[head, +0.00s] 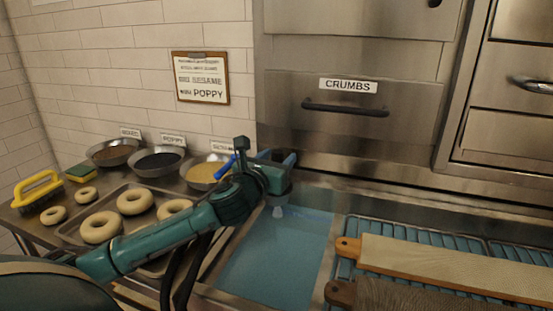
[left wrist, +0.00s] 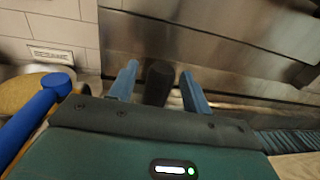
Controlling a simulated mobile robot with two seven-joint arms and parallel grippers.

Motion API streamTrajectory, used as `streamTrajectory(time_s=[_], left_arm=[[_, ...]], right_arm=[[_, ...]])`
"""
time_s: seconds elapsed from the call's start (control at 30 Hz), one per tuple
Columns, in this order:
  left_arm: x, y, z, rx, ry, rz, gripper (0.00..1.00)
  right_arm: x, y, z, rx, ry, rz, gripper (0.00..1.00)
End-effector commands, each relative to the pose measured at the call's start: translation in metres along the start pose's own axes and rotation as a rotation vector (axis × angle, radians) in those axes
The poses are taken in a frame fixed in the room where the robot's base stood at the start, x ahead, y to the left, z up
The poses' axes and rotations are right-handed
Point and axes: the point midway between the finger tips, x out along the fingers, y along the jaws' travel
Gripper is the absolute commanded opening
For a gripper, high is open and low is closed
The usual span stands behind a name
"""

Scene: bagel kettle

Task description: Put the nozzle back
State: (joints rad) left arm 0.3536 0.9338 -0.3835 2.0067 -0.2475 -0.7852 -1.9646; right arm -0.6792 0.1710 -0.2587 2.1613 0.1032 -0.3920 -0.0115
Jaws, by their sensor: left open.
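My left gripper (head: 281,158) is over the far end of the blue water-filled kettle (head: 275,255), close to the steel front. In the left wrist view its two blue fingers (left wrist: 158,78) are apart. A dark rounded piece (left wrist: 159,84), which looks like part of the nozzle, stands between them; I cannot tell whether they touch it. The rest of the nozzle is hidden behind the gripper. My right gripper is not in view.
A blue handle (head: 225,167) stands left of the gripper, near the bowl of yellow seeds (head: 203,173). Bagels lie on a tray (head: 72,227) at left. Wooden boards (head: 450,268) lie on the rack at right. The crumbs drawer (head: 345,125) is shut behind.

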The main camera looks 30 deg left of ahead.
Motion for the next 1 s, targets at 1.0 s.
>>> streamTrajectory(time_s=[1.0], left_arm=[[-0.123, -0.001, 0.0, 0.003, 0.003, 0.002, 0.49]], right_arm=[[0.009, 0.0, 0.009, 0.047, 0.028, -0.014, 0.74]])
